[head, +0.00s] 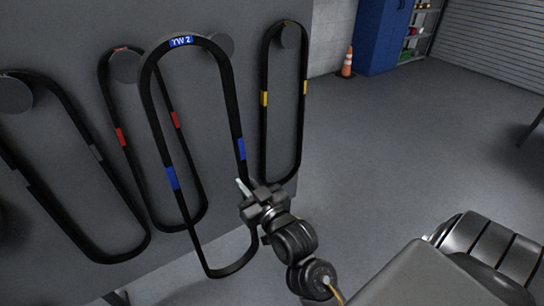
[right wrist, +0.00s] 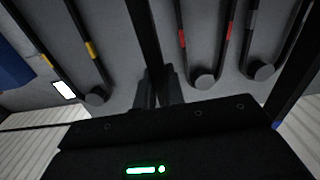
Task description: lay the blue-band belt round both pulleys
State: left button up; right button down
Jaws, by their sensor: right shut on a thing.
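The blue-band belt (head: 152,108) is a long black loop with two blue bands and a blue label at its top. My right gripper (head: 245,190) is shut on the belt's right run, just below the blue band. In the right wrist view the belt (right wrist: 143,30) runs down between the fingers (right wrist: 157,88). My left gripper is not in view. No pulleys that I can identify for the belt are in view.
A red-band belt (head: 113,110) and a yellow-band belt (head: 264,75) hang from pegs on the board (head: 70,30), either side of the held belt. A grey-band belt (head: 75,110) hangs at left. A cone (head: 347,63) and blue cabinet (head: 384,35) stand far back. Open floor lies right.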

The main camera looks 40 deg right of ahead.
jog(key=w+d+f+p, duration=0.1)
jog(key=w+d+f, duration=0.25)
jog(key=d, duration=0.55)
jog(key=w+d+f+p, duration=0.1)
jog(key=w+d+f, duration=0.1)
jog(key=w+d, duration=0.5)
jog(key=s+a+r+n+p, duration=0.1)
jog(key=s+r+n+p, duration=0.2)
jog(key=r, duration=0.4)
jog(key=s+a+r+n+p, duration=0.1)
jog(key=s+r+n+p, duration=0.2)
jog(key=r+n, duration=0.3)
jog(key=s+a+r+n+p, duration=0.2)
jog(key=s+r+n+p, duration=0.1)
jog(key=r, duration=0.6)
jog(key=shift+s+r+n, duration=0.2)
jog(key=shift+s+n, duration=0.4)
jog(key=shift+n, duration=0.6)
jog(key=shift+h, duration=0.3)
jog(key=shift+r, duration=0.1)
